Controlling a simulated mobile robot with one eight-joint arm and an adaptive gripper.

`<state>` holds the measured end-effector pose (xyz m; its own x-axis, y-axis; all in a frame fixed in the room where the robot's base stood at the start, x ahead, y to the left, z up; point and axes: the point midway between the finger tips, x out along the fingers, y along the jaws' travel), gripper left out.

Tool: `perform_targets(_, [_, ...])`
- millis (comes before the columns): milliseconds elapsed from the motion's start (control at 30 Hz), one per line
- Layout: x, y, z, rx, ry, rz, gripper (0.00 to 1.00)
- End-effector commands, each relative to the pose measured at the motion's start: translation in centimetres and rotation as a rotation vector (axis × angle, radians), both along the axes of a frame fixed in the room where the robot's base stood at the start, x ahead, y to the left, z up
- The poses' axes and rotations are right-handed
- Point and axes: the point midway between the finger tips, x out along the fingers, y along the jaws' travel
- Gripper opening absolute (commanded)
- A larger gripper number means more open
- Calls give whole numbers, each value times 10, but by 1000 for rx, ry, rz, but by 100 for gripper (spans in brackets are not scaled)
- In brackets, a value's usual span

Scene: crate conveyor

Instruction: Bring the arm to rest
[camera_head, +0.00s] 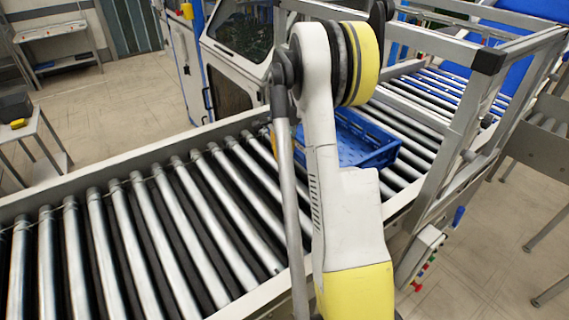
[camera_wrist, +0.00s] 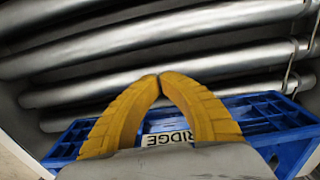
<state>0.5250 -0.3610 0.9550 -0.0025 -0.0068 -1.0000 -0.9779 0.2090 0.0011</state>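My gripper (camera_wrist: 158,78) shows in the wrist view with its two yellow ribbed fingers brought together, tips touching and nothing visible between them. A blue crate (camera_head: 372,155) sits on the roller conveyor (camera_head: 160,210) in the head view, partly hidden behind my arm. In the wrist view the blue crate (camera_wrist: 278,112) lies behind and beneath the fingers, with a white label (camera_wrist: 168,138) reading "RIDGE". Whether the fingers touch the crate cannot be told.
A metal frame (camera_head: 460,120) stands over the conveyor on the right, with a button box (camera_head: 418,262) below it. A machine cabinet (camera_head: 240,60) with dark windows stands behind the conveyor. The rollers left of my arm are empty. A small table (camera_head: 35,140) stands at far left.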

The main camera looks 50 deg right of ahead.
Motion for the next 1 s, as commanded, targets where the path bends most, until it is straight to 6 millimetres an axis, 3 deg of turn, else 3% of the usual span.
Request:
perform_targets(33, [-1, -1, 18, 0, 0, -3, 0])
perform_targets(100, [-1, -1, 33, 0, 0, -3, 0])
perform_targets(300, [-1, -1, 63, 0, 0, -2, 0])
perform_targets(733, [0, 3, 73, -4, -4, 13, 0])
perform_targets(867, [2, 34, 94, -26, -33, 124, 0])
perform_targets(1000, [-2, 99, 130, -81, -97, 372, 0])
